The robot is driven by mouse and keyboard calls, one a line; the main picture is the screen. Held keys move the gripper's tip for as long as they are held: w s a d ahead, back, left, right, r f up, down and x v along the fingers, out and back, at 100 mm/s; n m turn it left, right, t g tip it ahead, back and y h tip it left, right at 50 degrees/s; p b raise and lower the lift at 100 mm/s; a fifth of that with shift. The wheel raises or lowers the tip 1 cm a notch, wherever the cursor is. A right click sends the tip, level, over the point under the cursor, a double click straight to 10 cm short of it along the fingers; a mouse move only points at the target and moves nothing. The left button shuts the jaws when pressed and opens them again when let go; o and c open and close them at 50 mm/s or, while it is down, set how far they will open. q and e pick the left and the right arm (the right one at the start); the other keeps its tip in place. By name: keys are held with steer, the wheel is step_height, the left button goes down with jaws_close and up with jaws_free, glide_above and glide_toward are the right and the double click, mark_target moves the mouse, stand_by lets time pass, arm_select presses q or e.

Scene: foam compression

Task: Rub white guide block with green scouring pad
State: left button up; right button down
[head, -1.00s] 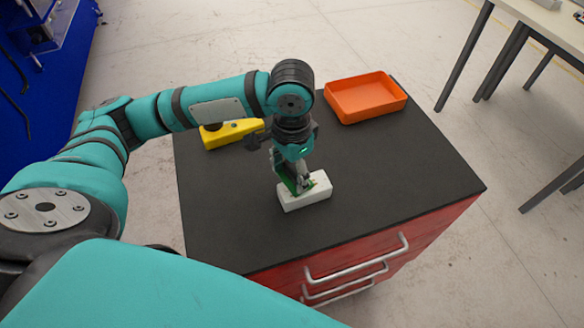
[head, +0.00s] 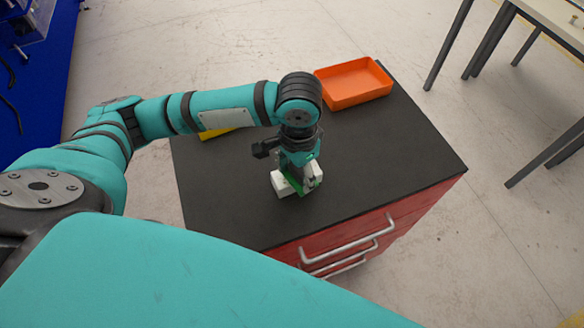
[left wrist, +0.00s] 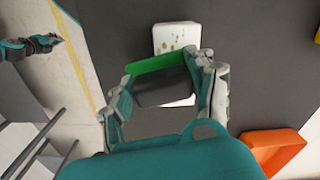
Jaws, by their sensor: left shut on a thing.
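The white guide block (head: 279,184) lies on the black top of the red drawer cabinet. My left gripper (head: 301,184) is over it, pointing down, shut on the green scouring pad (head: 291,181). The gripper hides the middle of the block in the head view. In the left wrist view the pad (left wrist: 157,64) spans between the fingers and crosses in front of the block (left wrist: 178,37), which shows brownish spots. Exact contact is hard to tell. At the left edge of that view a small teal and dark arm end (left wrist: 32,46) shows, probably my right gripper; its jaws are unclear.
An orange tray (head: 353,98) stands at the cabinet top's far right corner. A yellow object (head: 216,133) is mostly hidden behind my left arm. The cabinet top (head: 390,150) is clear right of the block. A pale table stands beyond at upper right.

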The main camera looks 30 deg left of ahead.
arm_select(q)
steer(key=shift+w+a+p, duration=0.5)
steer(key=shift+w+a, duration=0.05)
steer(key=shift+a, duration=0.05)
steer(key=shift+w+a+p, duration=0.45)
steer(key=shift+w+a, duration=0.25)
steer(key=shift+a, duration=0.2)
steer(key=shift+w+d+r+p, duration=0.15)
steer(key=shift+w+d+p, duration=0.2)
steer(key=shift+p, duration=0.1)
steer(key=shift+w+d+p, duration=0.2)
steer(key=shift+w+p, duration=0.05)
steer(key=shift+p, duration=0.05)
steer(key=shift+s+d+p, duration=0.75)
steer(key=shift+d+p, duration=0.05)
steer(key=shift+p, duration=0.15)
steer(key=shift+s+d+p, duration=0.4)
steer(key=shift+s+d, duration=0.05)
steer(key=shift+d, duration=0.05)
steer(key=shift+s+d+f, duration=0.15)
steer(key=shift+d+f, duration=0.05)
steer(key=shift+f, duration=0.15)
